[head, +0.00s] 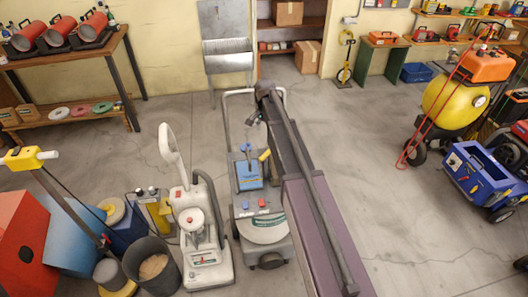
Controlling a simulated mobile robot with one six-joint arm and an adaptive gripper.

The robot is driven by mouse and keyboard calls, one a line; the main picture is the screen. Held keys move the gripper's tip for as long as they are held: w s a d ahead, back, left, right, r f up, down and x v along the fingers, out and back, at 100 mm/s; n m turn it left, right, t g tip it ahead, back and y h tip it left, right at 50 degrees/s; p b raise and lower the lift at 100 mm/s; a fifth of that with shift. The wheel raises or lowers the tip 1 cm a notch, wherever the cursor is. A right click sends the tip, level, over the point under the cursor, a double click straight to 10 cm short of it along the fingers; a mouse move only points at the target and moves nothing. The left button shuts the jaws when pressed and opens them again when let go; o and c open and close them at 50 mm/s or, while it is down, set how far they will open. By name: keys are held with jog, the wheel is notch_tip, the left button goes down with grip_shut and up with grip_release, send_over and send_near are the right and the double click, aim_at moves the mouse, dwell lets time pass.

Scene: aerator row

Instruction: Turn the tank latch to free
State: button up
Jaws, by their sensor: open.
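A grey floor machine (246,205) with a tall handle stands upright in the middle of the head view. A blue tank-like part (249,175) sits on its upper body. A small yellow lever (264,155) sticks out at the right of this blue part and looks like the tank latch, slanting up to the right. My gripper (251,121) is open and empty, above the blue part and up-left of the yellow lever, apart from both. The lever's pivot is too small to make out.
A white upright machine (198,225) stands close on the left, with a dark bucket (155,267) beyond it. A yellow-tank machine (452,100) and a blue cart (480,172) stand at the right. Open floor (385,190) lies between them and my arm.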

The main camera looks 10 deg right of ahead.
aim_at(264, 155)
jog(key=shift+f, duration=0.15)
notch_tip(264, 155, down, 14)
jog(key=b, duration=1.3)
jog(key=shift+r+b, duration=0.25)
jog(key=shift+b, duration=0.15)
grip_shut()
dwell(0.3)
